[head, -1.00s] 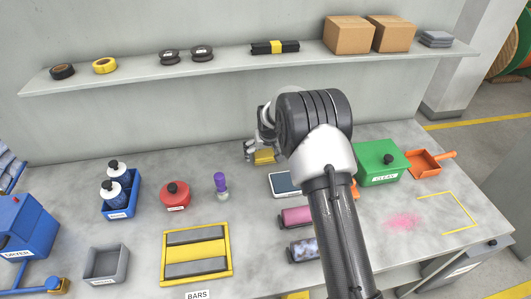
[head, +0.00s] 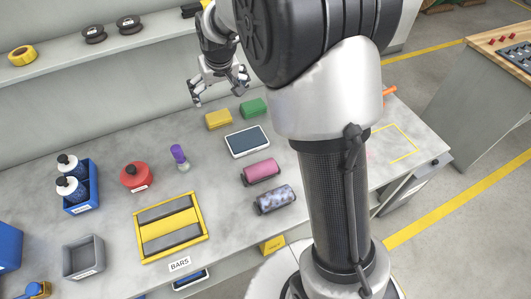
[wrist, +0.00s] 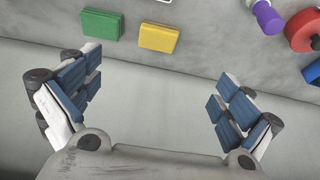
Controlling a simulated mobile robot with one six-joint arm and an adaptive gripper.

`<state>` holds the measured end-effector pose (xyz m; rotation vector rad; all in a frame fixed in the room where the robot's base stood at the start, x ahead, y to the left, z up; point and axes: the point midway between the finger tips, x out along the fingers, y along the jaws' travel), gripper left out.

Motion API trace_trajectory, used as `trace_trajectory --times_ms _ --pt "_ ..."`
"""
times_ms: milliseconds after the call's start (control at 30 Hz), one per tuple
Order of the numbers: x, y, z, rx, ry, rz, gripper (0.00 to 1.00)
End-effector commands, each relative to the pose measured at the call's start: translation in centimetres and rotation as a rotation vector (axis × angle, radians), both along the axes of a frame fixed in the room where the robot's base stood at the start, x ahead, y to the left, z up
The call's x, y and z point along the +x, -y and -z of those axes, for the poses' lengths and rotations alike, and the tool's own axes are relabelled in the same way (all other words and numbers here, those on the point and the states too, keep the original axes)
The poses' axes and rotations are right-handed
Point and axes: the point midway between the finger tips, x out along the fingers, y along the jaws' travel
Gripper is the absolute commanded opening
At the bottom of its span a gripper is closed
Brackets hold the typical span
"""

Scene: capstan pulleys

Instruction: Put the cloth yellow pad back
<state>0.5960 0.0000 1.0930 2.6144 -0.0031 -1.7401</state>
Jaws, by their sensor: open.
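The yellow pad (head: 219,119) lies flat on the grey bench near the back, to the left of a green pad (head: 253,107). In the wrist view the yellow pad (wrist: 160,37) and the green pad (wrist: 102,24) lie side by side with a small gap. My gripper (head: 221,92) is open, above and behind the yellow pad, and does not touch it. In the wrist view my gripper (wrist: 157,85) has its fingers wide apart with nothing between them.
A tablet (head: 247,141), a pink roll (head: 262,172) and a patterned roll (head: 275,199) lie in front of the pads. A wall shelf (head: 150,42) runs behind my gripper.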

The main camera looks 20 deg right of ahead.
Motion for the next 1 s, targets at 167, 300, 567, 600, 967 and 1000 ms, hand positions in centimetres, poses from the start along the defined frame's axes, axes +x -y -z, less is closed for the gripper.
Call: trace_trajectory --times_ms 167,300,567,600,967,1000 --pt "-9.2 0.1 -7.3 0.0 0.01 0.001 0.99" --pt "-16.8 0.1 -10.3 0.0 0.012 0.001 0.99" --pt "-29.9 0.1 -10.9 0.0 0.015 0.001 0.99" --pt "-31.3 0.1 -10.5 0.0 0.014 0.001 0.99" --pt "-35.6 0.1 -9.1 0.0 0.009 0.001 0.99" --pt "-35.6 0.1 -9.1 0.0 0.009 0.001 0.99"
